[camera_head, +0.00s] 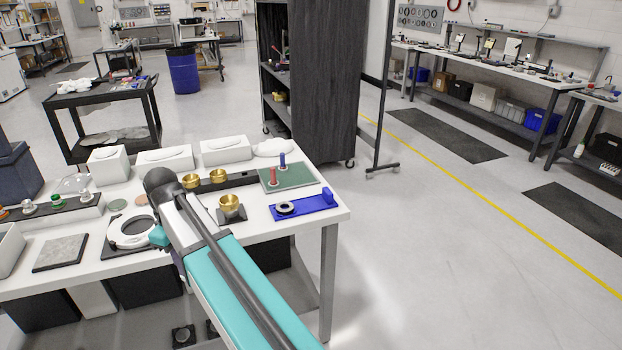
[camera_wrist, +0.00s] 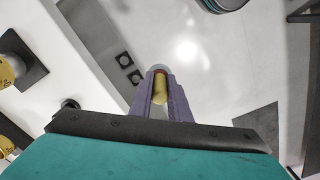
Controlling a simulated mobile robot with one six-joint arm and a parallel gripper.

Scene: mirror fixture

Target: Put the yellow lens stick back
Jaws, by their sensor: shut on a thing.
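My gripper (camera_wrist: 160,100) shows in the wrist view with its purple fingers shut on the yellow lens stick (camera_wrist: 160,90). The stick has a reddish rim at its far end, and pale floor lies behind it. In the head view my arm hides most of the gripper, and the yellow stick cannot be made out. A green board (camera_head: 299,177) lies near the table's right end. A red stick (camera_head: 273,178) and a blue stick (camera_head: 282,160) stand upright on it.
The white table (camera_head: 330,212) also carries a blue fixture (camera_head: 318,203), a brass cup (camera_head: 232,204) on a dark pad, and a white ring (camera_head: 132,232). A dark cabinet (camera_head: 325,80) stands behind its right end. Floor to the right is open.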

